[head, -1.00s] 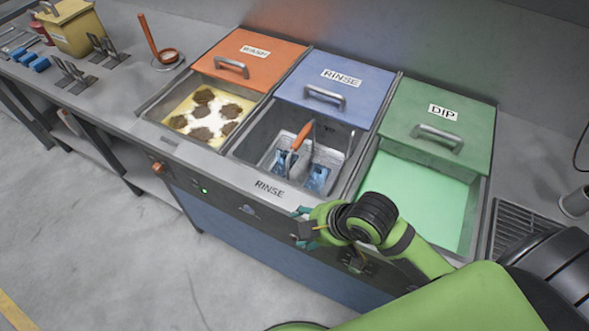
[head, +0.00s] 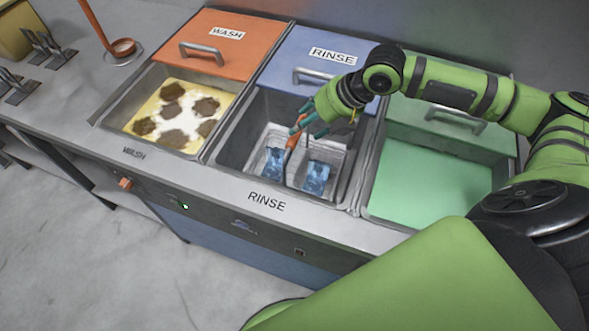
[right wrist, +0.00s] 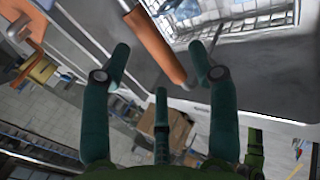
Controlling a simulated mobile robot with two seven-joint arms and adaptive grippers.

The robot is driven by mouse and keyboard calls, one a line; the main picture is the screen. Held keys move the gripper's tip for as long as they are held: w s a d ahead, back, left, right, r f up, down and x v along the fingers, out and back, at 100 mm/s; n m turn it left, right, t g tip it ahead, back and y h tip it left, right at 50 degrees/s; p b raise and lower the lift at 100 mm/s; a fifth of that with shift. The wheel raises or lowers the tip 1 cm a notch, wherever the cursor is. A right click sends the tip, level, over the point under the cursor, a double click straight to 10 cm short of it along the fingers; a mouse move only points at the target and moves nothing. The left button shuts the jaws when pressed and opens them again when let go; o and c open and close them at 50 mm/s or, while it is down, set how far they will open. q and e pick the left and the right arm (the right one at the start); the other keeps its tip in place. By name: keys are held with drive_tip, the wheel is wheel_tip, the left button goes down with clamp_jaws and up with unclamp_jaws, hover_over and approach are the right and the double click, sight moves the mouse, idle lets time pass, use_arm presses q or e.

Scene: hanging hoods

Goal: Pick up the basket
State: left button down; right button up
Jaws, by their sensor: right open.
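The basket (head: 265,188) is a metal mesh basket with an orange handle (head: 291,145). It sits in the middle tank, marked RINSE, and holds blue pieces (head: 318,180). My right gripper (head: 303,122) is over this tank, close to the top of the handle, its fingers spread. In the right wrist view the orange handle (right wrist: 152,43) reaches between the open fingers of my right gripper (right wrist: 160,65); I cannot tell whether they touch. The mesh basket (right wrist: 245,28) shows beyond them. My left gripper is not in view.
The WASH tank (head: 165,115) on the left holds foamy liquid with brown patches. The DIP tank (head: 430,185) on the right holds green liquid. Lids with metal handles stand behind the tanks.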

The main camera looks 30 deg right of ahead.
drive_tip(key=p+x, duration=0.1)
drive_tip(key=x, duration=0.2)
drive_tip(key=shift+w+a, duration=0.3)
drive_tip(key=shift+x, duration=0.85)
drive_tip(key=shift+d, duration=0.15)
drive_tip(key=shift+c, duration=0.8)
drive_tip(key=shift+f, duration=0.1)
clamp_jaws()
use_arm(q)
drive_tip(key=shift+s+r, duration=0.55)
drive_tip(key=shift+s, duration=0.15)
use_arm(e)
drive_tip(key=shift+w, duration=0.1)
